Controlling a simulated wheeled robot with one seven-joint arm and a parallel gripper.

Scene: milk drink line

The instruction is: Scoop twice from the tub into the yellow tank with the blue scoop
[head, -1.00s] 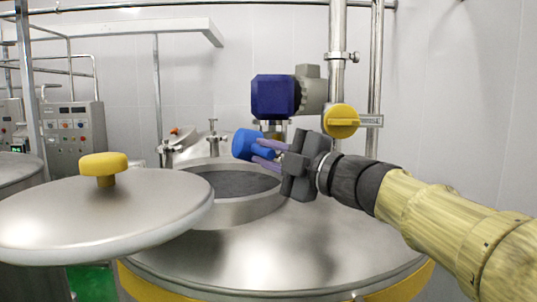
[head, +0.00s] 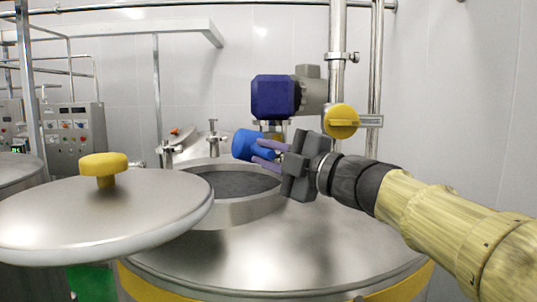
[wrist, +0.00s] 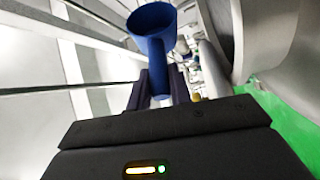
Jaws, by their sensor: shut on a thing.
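My gripper (head: 267,155) is shut on the blue scoop (head: 245,144), which it holds in the air above the tank's hatch. In the wrist view the handle of the scoop (wrist: 152,30) stands between the two purple fingers of my gripper (wrist: 159,85). I cannot tell whether the cup holds anything. The steel tank with the yellow band (head: 160,287) stands below, its round hatch (head: 238,212) open with a dark inside. I cannot make out the tub in either view.
A steel lid (head: 110,220) with a yellow knob (head: 103,165) is off to the left of the hatch, overlapping its left edge. A blue motor (head: 275,97) and vertical pipes (head: 337,75) stand behind the hatch. A control panel (head: 75,135) is at the far left.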

